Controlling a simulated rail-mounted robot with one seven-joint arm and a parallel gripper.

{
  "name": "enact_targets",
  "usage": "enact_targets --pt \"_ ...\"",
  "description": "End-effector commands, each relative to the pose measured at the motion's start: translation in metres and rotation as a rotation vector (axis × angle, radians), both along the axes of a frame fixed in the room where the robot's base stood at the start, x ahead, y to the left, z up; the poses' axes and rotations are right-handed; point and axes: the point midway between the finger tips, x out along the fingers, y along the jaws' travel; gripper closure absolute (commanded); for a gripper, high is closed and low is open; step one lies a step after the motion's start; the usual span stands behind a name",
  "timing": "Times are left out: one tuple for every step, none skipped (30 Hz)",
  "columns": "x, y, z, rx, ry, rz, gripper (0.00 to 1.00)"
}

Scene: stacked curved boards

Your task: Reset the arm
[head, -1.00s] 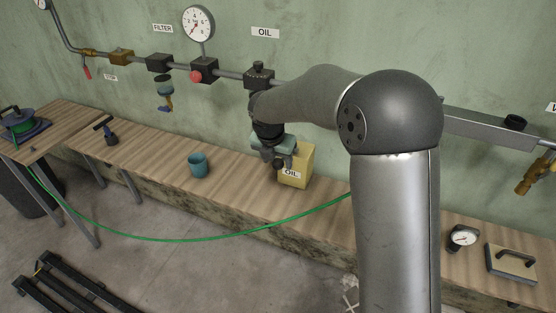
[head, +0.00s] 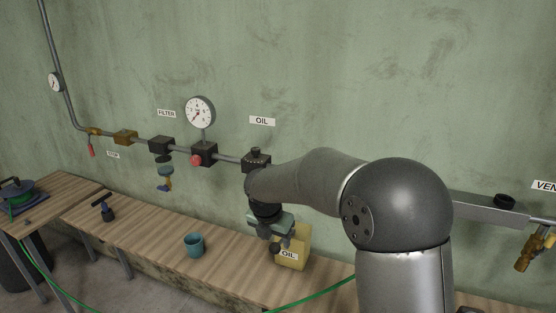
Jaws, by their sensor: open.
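My arm reaches from the lower right toward the wall pipe, and my gripper (head: 280,244) hangs below its wrist, pointing down. It is open. It is in front of the yellow oil can (head: 297,240) on the wooden bench and hides part of that can. I cannot tell whether the fingers touch the can. Nothing is seen held in the jaws, though the fingertips are small and dark in this view.
A teal cup (head: 194,245) stands on the bench (head: 150,236) left of the can. A pipe with valves, a filter and a pressure gauge (head: 200,111) runs along the wall close behind my arm.

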Motion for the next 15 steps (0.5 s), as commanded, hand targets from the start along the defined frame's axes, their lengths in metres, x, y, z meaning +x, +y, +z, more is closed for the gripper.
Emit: enact_targets --pt "-0.009 -0.01 0.006 0.015 -0.007 -0.08 0.45" --pt "-0.016 -0.018 0.01 0.031 -0.013 -0.15 0.45" --pt "-0.028 -0.03 0.016 0.054 -0.019 -0.266 0.45" --pt "-0.039 -0.041 0.02 0.074 -0.025 -0.366 0.45" --pt "-0.052 -0.052 0.024 0.098 -0.032 -0.477 0.45" --pt "-0.07 -0.067 0.029 0.132 -0.042 -0.637 0.45" --pt "-0.085 -0.078 0.032 0.158 -0.05 -0.763 0.45" --pt "-0.1 -0.089 0.034 0.186 -0.058 -0.892 0.45" --pt "-0.12 -0.102 0.037 0.223 -0.068 -1.061 0.45" --pt "-0.136 -0.111 0.038 0.25 -0.077 -1.19 0.45" --pt "-0.152 -0.12 0.038 0.278 -0.084 -1.318 0.45" --pt "-0.173 -0.13 0.038 0.315 -0.093 -1.489 0.45" --pt "-0.188 -0.136 0.037 0.341 -0.098 -1.614 0.45" --pt "-0.203 -0.142 0.035 0.367 -0.104 -1.736 0.45" --pt "-0.223 -0.149 0.033 0.4 -0.108 -1.893 0.45"
